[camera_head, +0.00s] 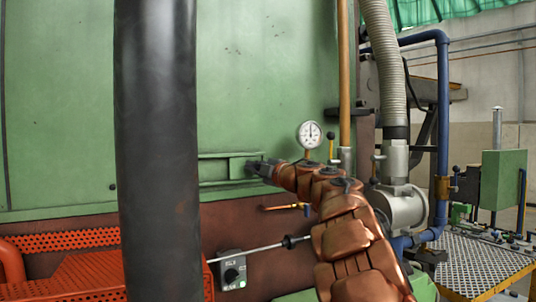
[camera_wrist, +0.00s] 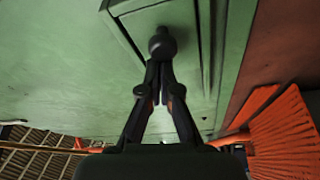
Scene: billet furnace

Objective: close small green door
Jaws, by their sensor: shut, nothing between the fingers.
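The small green door (camera_head: 222,170) is set low in the large green wall in the head view, left of my gripper (camera_head: 258,167). In the wrist view, the door (camera_wrist: 165,18) is a pale green panel with dark gaps along its edges. A dark round knob (camera_wrist: 162,42) stands at the tips of my gripper (camera_wrist: 161,68). The fingers are shut together with nothing between them. The tips are at or very close to the knob; I cannot tell whether they touch. How far the door stands ajar is not clear.
A pressure gauge (camera_head: 310,134) and an orange pipe (camera_head: 344,60) are right of the door. An orange perforated guard (camera_head: 70,268) is at lower left. A switch box (camera_head: 232,270) and a rod (camera_head: 262,248) sit below. A grey hose (camera_head: 386,60) hangs at right.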

